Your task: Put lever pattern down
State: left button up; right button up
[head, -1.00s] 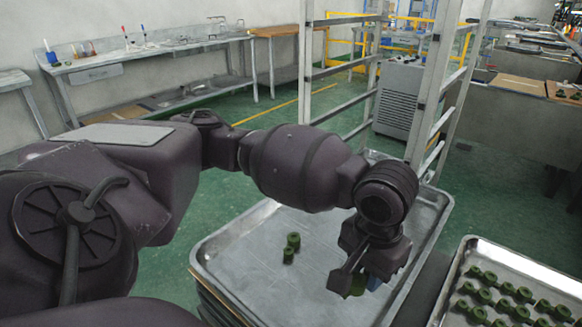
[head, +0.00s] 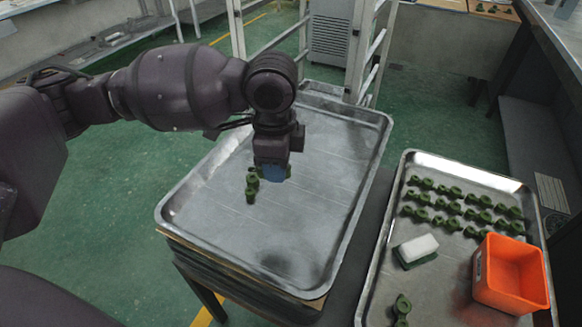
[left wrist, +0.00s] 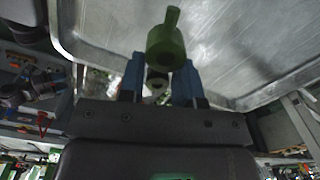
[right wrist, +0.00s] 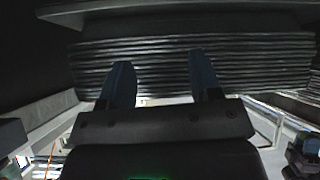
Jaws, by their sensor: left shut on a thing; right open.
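My left gripper (head: 272,176) points down low over the large grey tray (head: 330,200) in the head view. In the left wrist view, it (left wrist: 158,80) is shut on a green lever pattern (left wrist: 165,45), whose narrow arm sticks out past the blue fingers. My right gripper (right wrist: 160,85) is open and empty in the right wrist view, out of the head view.
A second tray (head: 455,163) on the right holds rows of green patterns (head: 465,210), a white-and-green block (head: 416,250), an orange bin (head: 512,275) and a separate green piece (head: 401,308). Stacked tray edges (right wrist: 190,65) fill the right wrist view. Much of the large tray is bare.

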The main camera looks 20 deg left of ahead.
pick_arm(q)
jog(key=m, duration=0.2)
jog(key=r+m, duration=0.1)
jog(key=m, duration=0.1)
jog(key=w+r+m+p, duration=0.1)
jog(key=m, duration=0.1)
jog(key=shift+w+d+r+m, duration=0.1)
jog(key=shift+d+r+m, duration=0.1)
jog(key=shift+d+m, duration=0.15)
jog(key=r+m, duration=0.1)
jog(key=m, duration=0.3)
jog(key=w+d+r+m+p, duration=0.1)
jog(key=m, duration=0.4)
jog(key=w+r+m+p, duration=0.1)
jog(key=m, duration=0.3)
jog(key=shift+d+r, duration=0.2)
jog(key=shift+r, duration=0.15)
jog(key=shift+d+r+m+p, duration=0.1)
jog(key=shift+m+p, duration=0.25)
jog(key=shift+m, duration=0.5)
jog(key=b, duration=0.3)
send_over(295, 209)
notch_tip(295, 209, down, 14)
jog(key=shift+r, duration=0.25)
jog(key=shift+f, duration=0.95)
notch_tip(295, 209, down, 5)
jog(key=shift+r+b, duration=0.1)
jog(key=shift+b, duration=0.7)
pick_arm(e)
jog(key=shift+f, duration=0.2)
